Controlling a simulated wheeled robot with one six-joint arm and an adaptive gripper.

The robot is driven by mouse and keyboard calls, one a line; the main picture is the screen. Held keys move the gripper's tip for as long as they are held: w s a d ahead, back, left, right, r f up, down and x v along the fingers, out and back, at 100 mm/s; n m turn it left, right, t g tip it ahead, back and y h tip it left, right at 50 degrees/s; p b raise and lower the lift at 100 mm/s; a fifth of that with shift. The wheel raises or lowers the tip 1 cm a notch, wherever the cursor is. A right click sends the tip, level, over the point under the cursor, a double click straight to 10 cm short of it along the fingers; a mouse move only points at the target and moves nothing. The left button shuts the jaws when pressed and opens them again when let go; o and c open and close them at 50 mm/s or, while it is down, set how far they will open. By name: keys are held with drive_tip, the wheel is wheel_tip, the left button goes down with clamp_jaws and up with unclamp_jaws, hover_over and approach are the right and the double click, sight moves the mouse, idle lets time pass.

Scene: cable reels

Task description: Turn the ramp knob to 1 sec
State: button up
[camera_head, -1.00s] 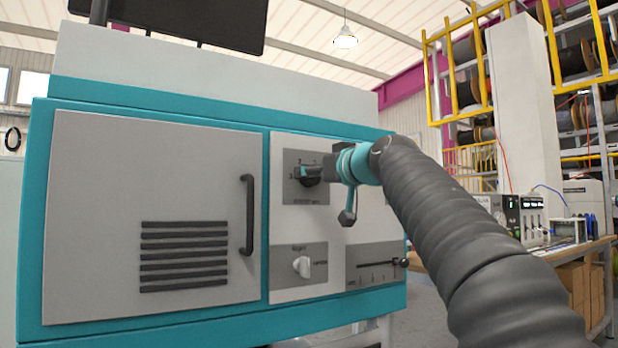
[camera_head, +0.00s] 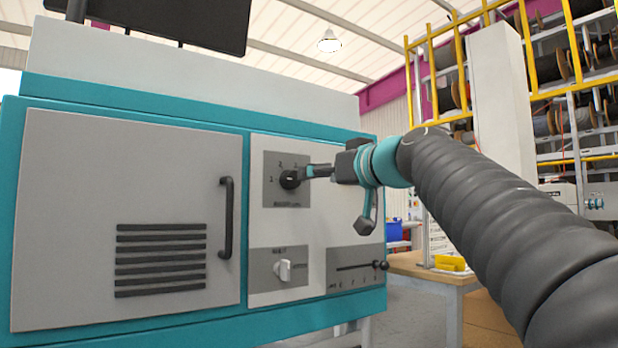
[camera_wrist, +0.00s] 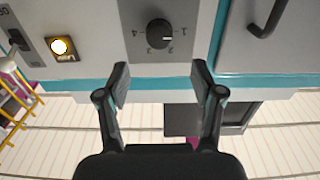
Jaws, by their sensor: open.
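The numbered knob (camera_head: 289,180), a round black dial on a grey plate, is on the white panel of the teal machine. It also shows in the wrist view (camera_wrist: 159,33) with the numbers 1 to 4 around it. Its white mark points right there, toward the 1. The caption under it is too small to read. My gripper (camera_head: 312,171) is just in front of and to the right of the knob, covering part of the plate. In the wrist view my gripper (camera_wrist: 160,78) has its fingers spread, with nothing between them, apart from the knob.
Below the knob are a white selector knob (camera_head: 283,270) and a slider (camera_head: 360,266). A grey door with a black handle (camera_head: 226,217) is to the left. The wrist view shows a lit yellow button (camera_wrist: 61,48) beside the knob plate. A wooden table (camera_head: 430,268) stands at right.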

drive_tip(key=shift+v, duration=1.35)
drive_tip(key=s+d+f+m+g+h+p, duration=0.1)
drive_tip(key=d+f+m+g+h, duration=0.15)
drive_tip(key=f, duration=1.05)
drive_tip(key=s+d+f+m+g+h, duration=0.1)
drive_tip(key=d+f+m+g+h, duration=0.2)
drive_tip(key=f, duration=1.1)
drive_tip(key=s+d+f+g+h+p, duration=0.2)
drive_tip(key=s+f, duration=0.8)
drive_tip(key=s, duration=0.2)
drive_tip(key=s+d+f+m+g+h+p, duration=0.1)
drive_tip(key=s+d+f+g+h+p, duration=0.1)
drive_tip(key=s+f, duration=0.8)
drive_tip(key=shift+s+d+p, duration=0.4)
drive_tip(key=shift+s+d, duration=0.3)
drive_tip(key=shift+s, duration=0.95)
